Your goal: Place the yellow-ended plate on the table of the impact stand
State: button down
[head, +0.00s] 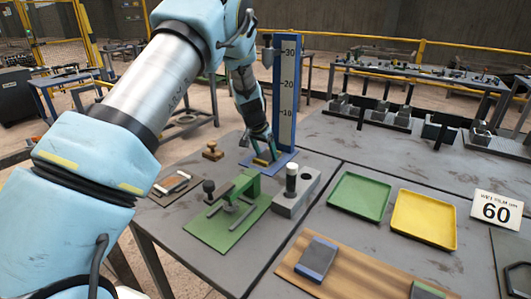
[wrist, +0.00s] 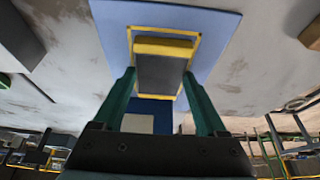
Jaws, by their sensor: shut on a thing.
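The yellow-ended plate (wrist: 160,72) is dark grey with a yellow end and sits between the green fingers of my gripper (wrist: 160,82) in the wrist view. My gripper is shut on it. In the head view my gripper (head: 262,148) is low over the blue table of the impact stand (head: 285,159), and the plate's yellow part (head: 261,162) shows below the fingers. A tall blue scale (head: 287,90) marked 10, 20 and 30 rises behind. In the wrist view the plate lies over the yellow square outline on the blue table (wrist: 222,28). I cannot tell whether it touches the table.
A green tray (head: 359,196), a yellow tray (head: 424,219) and a wooden board (head: 350,270) with plates lie right.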

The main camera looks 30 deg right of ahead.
grip_release()
jog(key=shift+r, duration=0.1)
jog(key=shift+r, duration=0.2)
jog(key=b+v, duration=0.2)
jog(key=v, duration=0.9)
jog(key=shift+a+r, duration=0.25)
jog(key=shift+r, duration=0.05)
jog(key=s+a+n+y, duration=0.1)
jog(key=s+a+n, duration=0.15)
jog(key=a, duration=0.95)
jog(key=s+a+n+y, duration=0.1)
jog(key=a+n, duration=0.3)
jog(key=a, duration=0.9)
jog(key=s+a+f+n+y, duration=0.1)
jog(key=s+a+n, duration=0.3)
jog(key=s+a, duration=1)
jog(key=shift+a+f+g+y, duration=0.3)
jog(key=shift+a+f, duration=0.05)
jog(key=shift+a, duration=0.5)
